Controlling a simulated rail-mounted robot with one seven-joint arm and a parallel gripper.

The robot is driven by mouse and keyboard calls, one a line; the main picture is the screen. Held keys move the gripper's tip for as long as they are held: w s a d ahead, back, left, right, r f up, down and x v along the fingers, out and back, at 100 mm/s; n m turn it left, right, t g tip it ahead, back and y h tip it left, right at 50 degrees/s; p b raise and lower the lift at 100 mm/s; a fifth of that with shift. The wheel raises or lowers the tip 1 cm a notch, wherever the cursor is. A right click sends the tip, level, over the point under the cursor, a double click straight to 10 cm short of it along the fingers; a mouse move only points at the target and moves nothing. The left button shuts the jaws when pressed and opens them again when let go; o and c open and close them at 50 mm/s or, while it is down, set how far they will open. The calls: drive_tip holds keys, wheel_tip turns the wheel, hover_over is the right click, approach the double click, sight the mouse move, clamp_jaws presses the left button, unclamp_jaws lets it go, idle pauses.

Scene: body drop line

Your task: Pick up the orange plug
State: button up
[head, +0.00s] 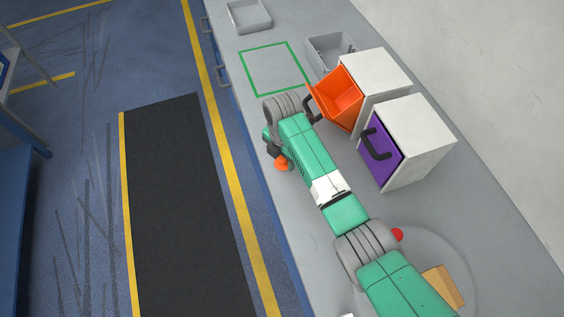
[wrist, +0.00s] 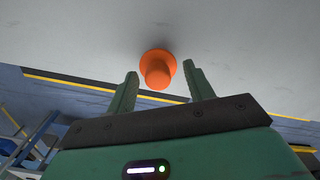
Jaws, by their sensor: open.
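The orange plug (wrist: 158,68) shows in the wrist view, with its wide flange against the grey surface and its narrower end towards me. In the head view the plug (head: 282,164) is partly visible near the left edge of the counter, below the end of my arm. My gripper (wrist: 162,72) is open, one green finger on each side of the plug in the wrist view, with visible gaps between. I cannot tell how deep the plug lies between the fingers. In the head view my gripper is mostly hidden by my arm.
An orange bin (head: 338,97) stands open from a white cabinet, close to my wrist. A purple drawer (head: 381,154) is shut. A green outlined square (head: 273,93) is empty. Grey trays (head: 249,16) stand farther back. A red round thing (head: 397,234) and a tan block (head: 444,287) lie near my arm.

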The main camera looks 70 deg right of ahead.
drive_tip(key=shift+d+f, duration=0.1)
drive_tip(key=shift+f, duration=0.2)
drive_tip(key=c, duration=0.7)
drive_tip(key=shift+o, duration=0.2)
